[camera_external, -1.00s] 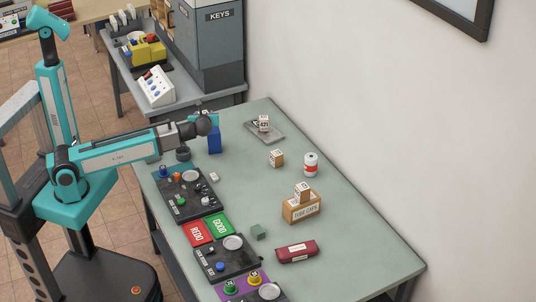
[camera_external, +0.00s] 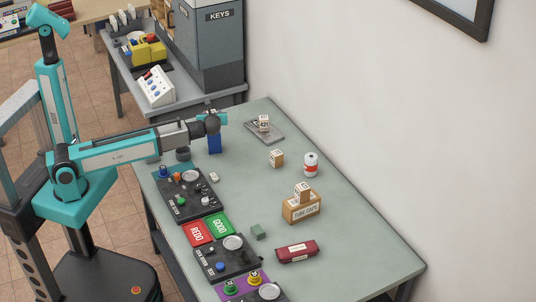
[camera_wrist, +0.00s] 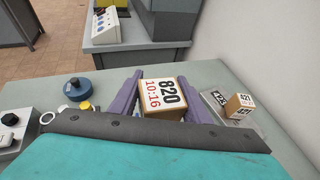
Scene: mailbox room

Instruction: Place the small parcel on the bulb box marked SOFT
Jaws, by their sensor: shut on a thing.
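A small parcel (camera_wrist: 163,97) printed 820 and 10:16 sits between the two purple fingers of my gripper (camera_wrist: 157,82) in the wrist view. My gripper is shut on it. In the external view my gripper (camera_external: 216,117) is over the far left part of the table, where the parcel is mostly hidden. A blue upright box (camera_external: 214,144) stands right below the gripper; its marking cannot be read, and it is hidden in the wrist view. I can read SOFT nowhere.
Control panels (camera_external: 190,196) line the near edge. A dark round container (camera_external: 183,153) is beside the blue box.

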